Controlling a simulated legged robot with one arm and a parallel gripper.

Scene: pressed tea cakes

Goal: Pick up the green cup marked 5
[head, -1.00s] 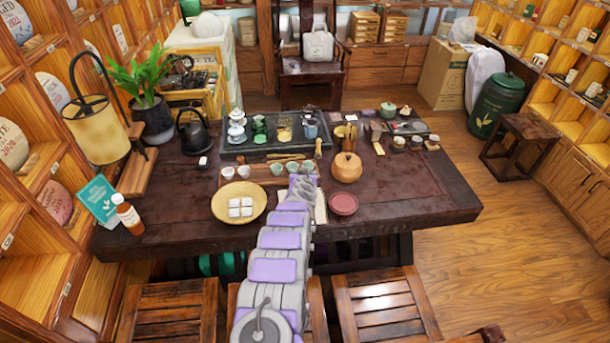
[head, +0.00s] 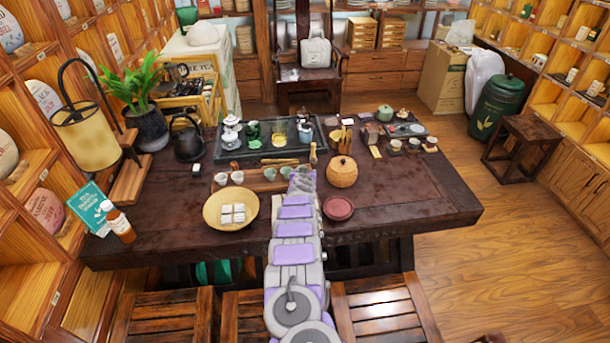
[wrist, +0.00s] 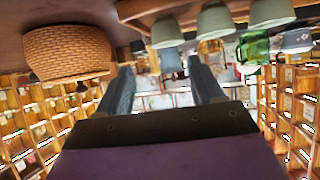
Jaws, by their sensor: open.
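Several small cups stand on a wooden tray; a pale green one (head: 270,174) and another (head: 286,172) show just left of my gripper (head: 303,172) in the head view. The wrist view is upside down and shows pale green cups (wrist: 213,22) beyond the fingers, and a clear green glass cup (wrist: 253,50). A darker green cup (head: 252,131) stands on the black tea tray. I cannot read a 5 on any cup. My gripper (wrist: 160,78) is open, with nothing between its fingers. My arm hides part of the wooden tray.
A woven round pot (head: 342,171) stands close right of my gripper and shows large in the wrist view (wrist: 66,53). A reddish dish (head: 338,209) and a basket of white pieces (head: 212,213) lie nearer. The table's right side (head: 430,195) is clear.

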